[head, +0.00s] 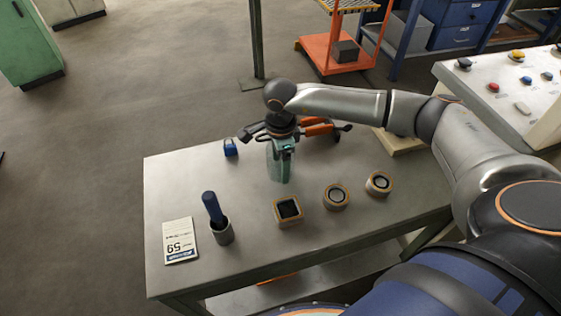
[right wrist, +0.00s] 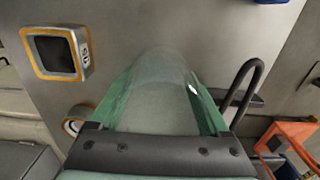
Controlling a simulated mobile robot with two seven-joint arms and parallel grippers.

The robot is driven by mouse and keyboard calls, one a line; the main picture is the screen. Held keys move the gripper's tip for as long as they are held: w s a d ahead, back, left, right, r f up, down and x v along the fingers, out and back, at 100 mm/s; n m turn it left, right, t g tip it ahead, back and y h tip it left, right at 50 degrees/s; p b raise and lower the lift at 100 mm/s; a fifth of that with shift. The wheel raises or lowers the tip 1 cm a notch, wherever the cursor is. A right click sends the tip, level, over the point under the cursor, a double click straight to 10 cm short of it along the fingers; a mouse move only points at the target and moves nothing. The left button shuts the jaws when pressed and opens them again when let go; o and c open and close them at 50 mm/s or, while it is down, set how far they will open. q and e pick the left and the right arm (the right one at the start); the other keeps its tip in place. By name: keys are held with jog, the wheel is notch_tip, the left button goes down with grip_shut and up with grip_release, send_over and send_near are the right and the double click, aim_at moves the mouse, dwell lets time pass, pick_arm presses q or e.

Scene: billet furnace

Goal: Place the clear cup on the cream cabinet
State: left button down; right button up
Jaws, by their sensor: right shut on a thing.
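My right gripper (head: 281,172) points down over the metal table, with green fingers. In the right wrist view my right gripper (right wrist: 162,118) is shut on the clear cup (right wrist: 160,75), a see-through rounded shape between the green fingers. In the head view the cup cannot be made out clearly at the fingertips, and I cannot tell whether it touches the table. A pale, cream-coloured cabinet (head: 68,9) stands on the floor at the far upper left, only its lower part in view. My left gripper is not in view.
The metal table (head: 185,180) holds a blue padlock (head: 231,147), a printed card (head: 180,240), a grey holder (head: 222,233) with a blue-handled tool, a square block (head: 288,210), two round pieces and an orange-handled tool (head: 318,128). A cream button console (head: 510,90) stands right.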

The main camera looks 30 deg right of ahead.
jog(key=shift+f, duration=0.2)
jog(key=o, duration=1.2)
jog(key=shift+r, duration=0.15)
